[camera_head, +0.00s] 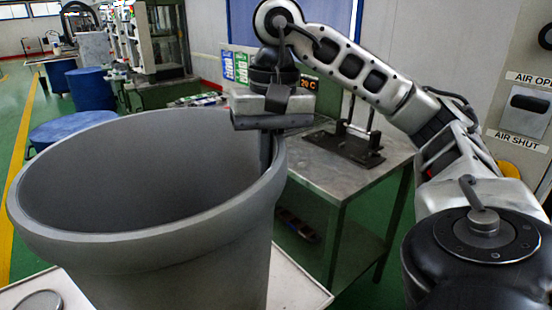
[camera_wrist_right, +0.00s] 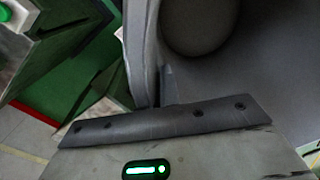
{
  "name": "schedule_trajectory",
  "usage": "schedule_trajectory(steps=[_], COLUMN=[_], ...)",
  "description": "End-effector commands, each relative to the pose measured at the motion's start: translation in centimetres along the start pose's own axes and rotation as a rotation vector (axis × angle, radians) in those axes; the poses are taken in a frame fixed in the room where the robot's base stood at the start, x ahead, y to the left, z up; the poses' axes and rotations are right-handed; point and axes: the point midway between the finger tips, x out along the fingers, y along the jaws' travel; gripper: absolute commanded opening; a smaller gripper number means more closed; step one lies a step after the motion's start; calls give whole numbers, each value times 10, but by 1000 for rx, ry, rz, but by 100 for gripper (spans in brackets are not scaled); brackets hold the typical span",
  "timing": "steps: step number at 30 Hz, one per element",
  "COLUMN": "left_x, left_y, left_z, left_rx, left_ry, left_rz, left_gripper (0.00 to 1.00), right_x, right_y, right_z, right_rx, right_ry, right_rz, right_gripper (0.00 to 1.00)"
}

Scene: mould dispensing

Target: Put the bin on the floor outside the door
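The bin (camera_head: 150,260) is a large grey tub with a thick rim, upright, wide open and empty as far as I can see. It fills the lower left of the head view, and its wall also shows in the right wrist view (camera_wrist_right: 205,75). My right gripper (camera_head: 268,155) comes down over the bin's right rim from above. Its fingers straddle the wall and appear shut on it. The outer finger is largely hidden. The bin's bottom is out of view, so I cannot tell whether it rests on anything. My left gripper is not in view. No door is clearly seen.
A metal table (camera_head: 345,175) with a black fixture stands just right of the bin. A pale surface (camera_head: 295,285) lies beneath the bin. Blue drums (camera_head: 90,90) and machines stand at the back left. Green floor (camera_head: 40,115) with a yellow line is open at left.

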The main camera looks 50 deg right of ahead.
Motion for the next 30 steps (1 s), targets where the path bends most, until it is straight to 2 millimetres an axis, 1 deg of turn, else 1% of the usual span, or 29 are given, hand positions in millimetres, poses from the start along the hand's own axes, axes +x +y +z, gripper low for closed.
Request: schedule_trajectory(steps=[1, 8, 14, 18, 21, 30], left_x=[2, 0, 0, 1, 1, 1], left_y=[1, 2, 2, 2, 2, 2], left_z=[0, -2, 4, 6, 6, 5], left_rx=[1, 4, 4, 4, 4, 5], left_ry=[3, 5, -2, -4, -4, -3], left_rz=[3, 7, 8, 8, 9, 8], left_gripper=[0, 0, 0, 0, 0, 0], right_x=[2, 8, 28, 43, 50, 53], right_y=[-2, -2, -1, 0, 1, 1], right_z=[-4, -11, -25, -24, -24, -24], right_rx=[1, 2, 3, 1, 1, 1], right_ry=[8, 7, 6, 8, 9, 10], right_rz=[-16, -15, -12, -11, -13, -15], right_gripper=[0, 0, 0, 0, 0, 0])
